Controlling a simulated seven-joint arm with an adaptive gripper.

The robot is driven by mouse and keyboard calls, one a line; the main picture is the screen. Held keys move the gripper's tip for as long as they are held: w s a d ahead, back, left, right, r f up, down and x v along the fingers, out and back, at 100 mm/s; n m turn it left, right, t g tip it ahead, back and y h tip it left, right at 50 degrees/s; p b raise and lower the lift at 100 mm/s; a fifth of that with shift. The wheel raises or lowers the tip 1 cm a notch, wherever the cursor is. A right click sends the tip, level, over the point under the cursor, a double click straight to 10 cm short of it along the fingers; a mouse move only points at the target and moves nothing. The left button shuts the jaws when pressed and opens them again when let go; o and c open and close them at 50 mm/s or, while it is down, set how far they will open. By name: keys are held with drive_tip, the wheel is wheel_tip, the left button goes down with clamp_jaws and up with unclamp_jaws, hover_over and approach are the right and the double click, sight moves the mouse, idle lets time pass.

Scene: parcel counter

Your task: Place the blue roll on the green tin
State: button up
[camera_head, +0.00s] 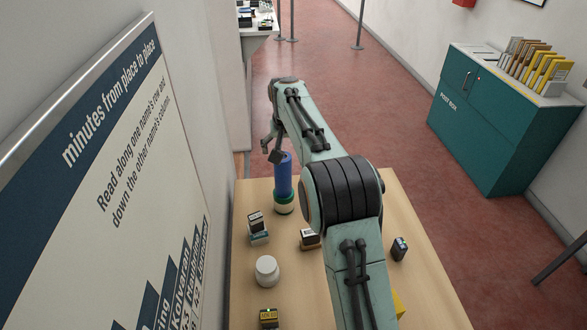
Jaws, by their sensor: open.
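The blue roll (283,176) stands upright on the green tin (284,204), near the far left part of the wooden table. A pale band shows around the tin. My gripper (276,157) is open, right at the top of the blue roll. Its fingers overlap the roll's upper end in this view, and I cannot tell whether one touches it.
The wooden table (371,285) also holds a white round jar (267,270), a stacked pair of small boxes (258,226), a small box (309,239) beside my arm, a dark block (399,248) and a yellow-black box (269,317). A wall sign (110,190) stands close on the left.

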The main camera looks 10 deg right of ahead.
drive_tip(key=s+d+r+g, duration=0.1)
drive_tip(key=s+d+r, duration=0.15)
drive_tip(key=s, duration=0.65)
drive_tip(key=s+d+r+g, duration=0.1)
drive_tip(key=s+r, duration=0.3)
drive_tip(key=s, duration=0.5)
drive_tip(key=s+f+g, duration=0.1)
drive_tip(key=s+f, duration=0.2)
drive_tip(key=s, duration=1)
drive_tip(key=s+f+n+g, duration=0.1)
drive_tip(key=s+f, duration=0.2)
drive_tip(key=s, duration=0.9)
drive_tip(key=shift+s+d+g+y, duration=0.2)
drive_tip(key=shift+s+g+y, duration=0.2)
